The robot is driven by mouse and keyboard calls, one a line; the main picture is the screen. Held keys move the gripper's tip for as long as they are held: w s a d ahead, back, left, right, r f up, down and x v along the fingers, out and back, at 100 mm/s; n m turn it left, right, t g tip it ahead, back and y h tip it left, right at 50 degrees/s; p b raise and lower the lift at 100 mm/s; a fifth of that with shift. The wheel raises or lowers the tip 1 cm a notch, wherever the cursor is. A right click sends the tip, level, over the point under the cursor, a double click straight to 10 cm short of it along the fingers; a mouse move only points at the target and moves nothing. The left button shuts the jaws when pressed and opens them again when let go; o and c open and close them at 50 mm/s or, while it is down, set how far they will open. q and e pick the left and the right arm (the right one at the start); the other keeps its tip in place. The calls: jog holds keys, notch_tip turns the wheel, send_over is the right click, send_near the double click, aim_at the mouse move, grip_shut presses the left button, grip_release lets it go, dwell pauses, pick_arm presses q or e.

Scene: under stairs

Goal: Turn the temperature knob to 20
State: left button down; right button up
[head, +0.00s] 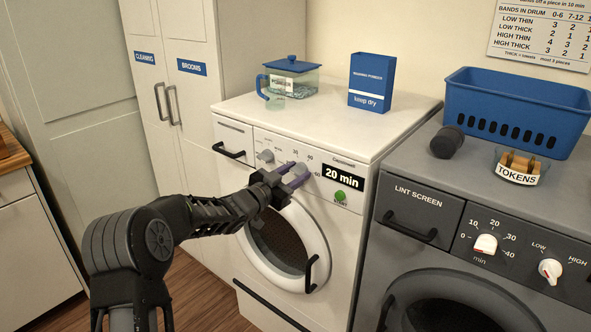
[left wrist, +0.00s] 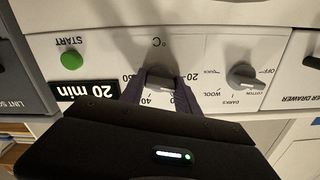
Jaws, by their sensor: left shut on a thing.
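In the head view my left gripper (head: 293,175) covers most of the knob. I cannot tell which number the knob points to. My right gripper is not in view.
The program knob (left wrist: 243,76) is beside the temperature knob. The washer (head: 230,120) also has a "20 min" display (head: 342,177) and a green START button (head: 340,196). A grey dryer (head: 405,180) stands to the right. A glass jar (head: 298,78) and a blue box (head: 371,82) stand on the washer.

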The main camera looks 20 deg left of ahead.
pick_arm(q)
jog(key=shift+f+n+p, duration=0.1)
jog(key=shift+n+p, duration=0.4)
jog(key=shift+n, duration=0.9)
jog(key=c, duration=0.9)
grip_release()
jog(key=b+v, duration=0.1)
jog(key=v, duration=0.6)
jog(key=shift+s+a+b, duration=0.15)
jog(key=shift+s+b, duration=0.15)
jog(key=shift+s, duration=0.1)
